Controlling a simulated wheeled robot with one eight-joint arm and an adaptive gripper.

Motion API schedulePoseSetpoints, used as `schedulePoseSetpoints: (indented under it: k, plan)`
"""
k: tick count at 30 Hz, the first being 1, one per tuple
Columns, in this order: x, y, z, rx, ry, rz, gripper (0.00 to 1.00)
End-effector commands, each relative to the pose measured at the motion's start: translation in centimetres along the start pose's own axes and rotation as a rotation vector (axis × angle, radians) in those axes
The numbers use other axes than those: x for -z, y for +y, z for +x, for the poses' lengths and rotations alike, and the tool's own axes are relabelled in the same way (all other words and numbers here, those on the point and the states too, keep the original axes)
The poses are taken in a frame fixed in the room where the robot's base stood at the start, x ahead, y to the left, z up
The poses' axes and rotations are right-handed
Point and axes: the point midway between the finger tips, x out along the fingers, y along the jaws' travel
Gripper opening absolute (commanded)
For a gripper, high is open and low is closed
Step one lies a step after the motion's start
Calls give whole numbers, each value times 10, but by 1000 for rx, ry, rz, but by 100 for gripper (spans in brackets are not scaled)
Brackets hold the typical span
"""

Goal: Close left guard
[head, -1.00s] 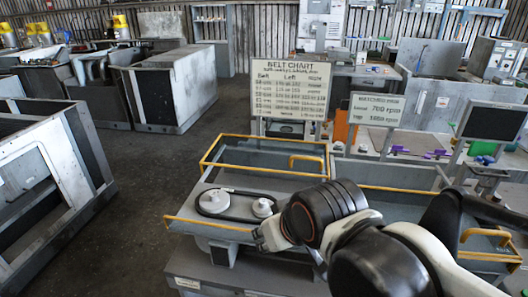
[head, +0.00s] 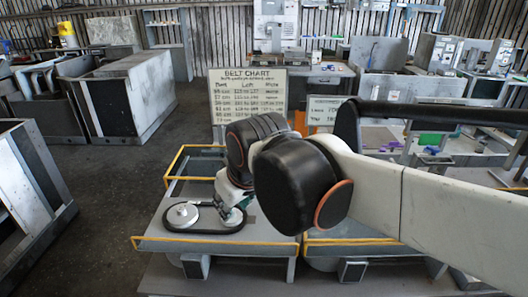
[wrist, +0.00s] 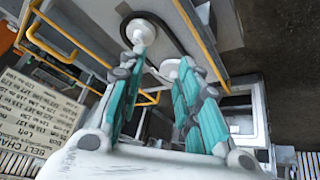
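The left guard (head: 196,162) is a grey panel with a yellow edge, raised at the back of the left housing. In the wrist view a yellow-edged part with a handle, seemingly this guard (wrist: 52,38), is at upper left. The left housing (head: 160,236) is uncovered, with a black belt around two pale pulleys: the left pulley (head: 182,214) is clear in the head view. My gripper (wrist: 163,62) has its teal fingers apart, with nothing held. It is over the right end of the belt, in front of the guard; my arm partly hides the guard.
A belt chart board (head: 248,97) stands behind the housing, and a smaller sign (head: 325,113) is to its right. The right housing's yellow front edge (head: 345,240) shows below my arm. Open floor (head: 105,200) is to the left.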

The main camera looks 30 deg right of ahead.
Motion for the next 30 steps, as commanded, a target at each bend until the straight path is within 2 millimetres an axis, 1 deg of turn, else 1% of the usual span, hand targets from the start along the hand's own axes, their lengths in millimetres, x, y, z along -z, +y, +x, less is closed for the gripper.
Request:
schedulePoseSetpoints:
  k: [1,3,5,6,9,12,17,21,25,30]
  plan:
    - [22,9,-9,-5,-20,-26,31]
    - [44,19,-12,-10,-47,-67,31]
    - [63,28,-13,-12,-70,-100,31]
    - [75,35,-14,-12,-88,-123,31]
    - [101,54,-14,-7,-138,-180,31]
    - [122,76,-12,11,-197,-241,31]
    - [149,111,-5,64,-288,-342,31]
    - [168,144,5,125,-360,-425,31]
    - [180,176,16,195,-418,-502,31]
    - [189,218,34,302,-476,-597,31]
